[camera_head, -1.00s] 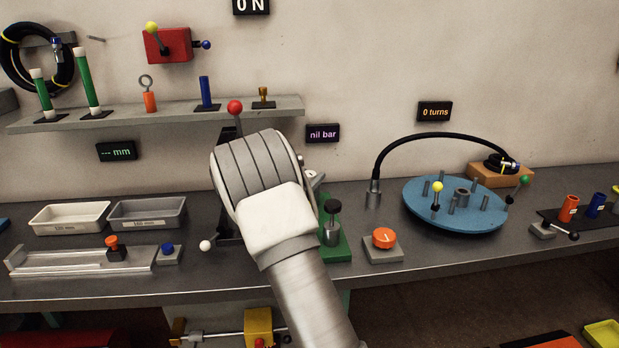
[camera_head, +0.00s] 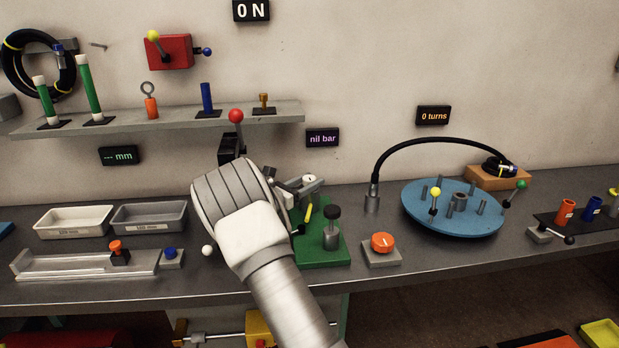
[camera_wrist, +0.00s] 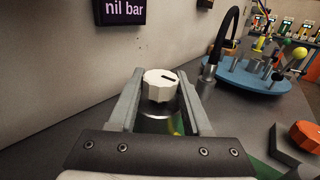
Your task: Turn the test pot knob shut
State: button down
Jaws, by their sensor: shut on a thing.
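A white faceted knob with a dark mark on top (camera_wrist: 160,84) sits between the two grey fingers of my gripper (camera_wrist: 159,98) in the wrist view. My gripper is shut on it. In the head view the white knob (camera_head: 309,179) shows just beyond my gripper (camera_head: 300,188), at the back of a green base plate (camera_head: 322,256). A metal pot with a black cap (camera_head: 332,228) stands on the plate's right side. A yellow piece (camera_head: 308,213) lies near the fingers. My wrist hides the plate's left part. The "nil bar" display (camera_head: 322,138) hangs behind.
An orange knob on a grey block (camera_head: 381,246) stands to the right of the plate. A blue disc with pegs (camera_head: 453,222) and a black hose (camera_head: 440,140) are farther right. A red-balled lever (camera_head: 236,117) rises behind my wrist. Trays (camera_head: 150,218) stand on the left.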

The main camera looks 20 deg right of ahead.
jog(key=shift+r+m+g+h, duration=0.15)
jog(key=shift+m+g+h, duration=0.15)
jog(key=shift+m+g, duration=0.45)
jog(key=shift+c, duration=1.7)
grip_release()
jog(key=shift+a, duration=0.1)
jog(key=p+v, duration=0.1)
jog(key=v, duration=1.6)
jog(key=shift+a+p, duration=0.15)
jog(key=shift+p, duration=0.15)
jog(key=shift+w, duration=0.1)
